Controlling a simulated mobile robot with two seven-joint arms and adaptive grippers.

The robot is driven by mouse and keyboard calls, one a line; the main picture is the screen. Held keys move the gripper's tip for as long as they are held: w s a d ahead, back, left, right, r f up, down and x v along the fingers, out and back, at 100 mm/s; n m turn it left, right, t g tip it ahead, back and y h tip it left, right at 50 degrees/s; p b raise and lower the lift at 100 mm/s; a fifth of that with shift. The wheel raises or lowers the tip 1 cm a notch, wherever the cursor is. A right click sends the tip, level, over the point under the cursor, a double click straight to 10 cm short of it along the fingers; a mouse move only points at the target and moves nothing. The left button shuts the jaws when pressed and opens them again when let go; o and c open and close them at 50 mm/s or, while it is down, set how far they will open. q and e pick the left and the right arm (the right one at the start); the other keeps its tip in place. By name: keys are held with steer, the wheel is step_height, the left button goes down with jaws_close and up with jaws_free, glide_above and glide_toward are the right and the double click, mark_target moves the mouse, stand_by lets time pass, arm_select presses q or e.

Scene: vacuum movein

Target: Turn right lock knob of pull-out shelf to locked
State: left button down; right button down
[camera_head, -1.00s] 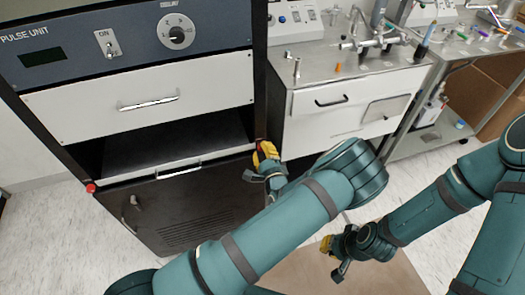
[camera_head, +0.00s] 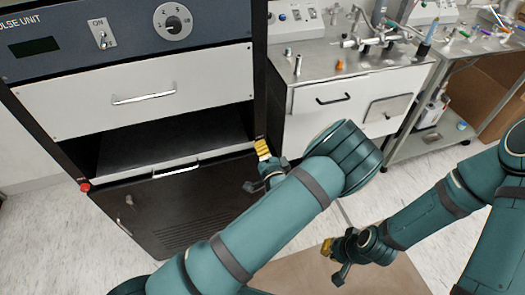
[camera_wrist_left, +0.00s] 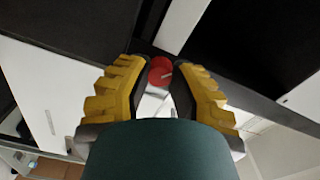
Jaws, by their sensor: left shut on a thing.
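The pull-out shelf (camera_head: 180,145) is a dark flat surface in the cabinet opening, with a bright handle on its front. The red right lock knob (camera_wrist_left: 160,70) shows between the yellow fingers of my left gripper (camera_wrist_left: 158,85) in the left wrist view. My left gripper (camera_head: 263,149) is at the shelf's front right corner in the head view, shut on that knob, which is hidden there. The red left lock knob (camera_head: 85,187) is in plain view at the shelf's front left corner. My right gripper (camera_head: 332,258) hangs low, away from the cabinet; its finger gap is unclear.
A white drawer (camera_head: 140,92) and a control panel (camera_head: 110,35) are above the shelf. A dark cabinet door (camera_head: 165,215) is below it. A metal bench (camera_head: 345,70) with white drawers stands to the right. Pale floor lies in front.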

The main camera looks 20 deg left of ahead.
arm_select(q)
steer(key=shift+n, duration=3.9)
steer(key=shift+f, duration=0.1)
steer(key=c, duration=1)
jaws_free()
steer(key=v, duration=1.2)
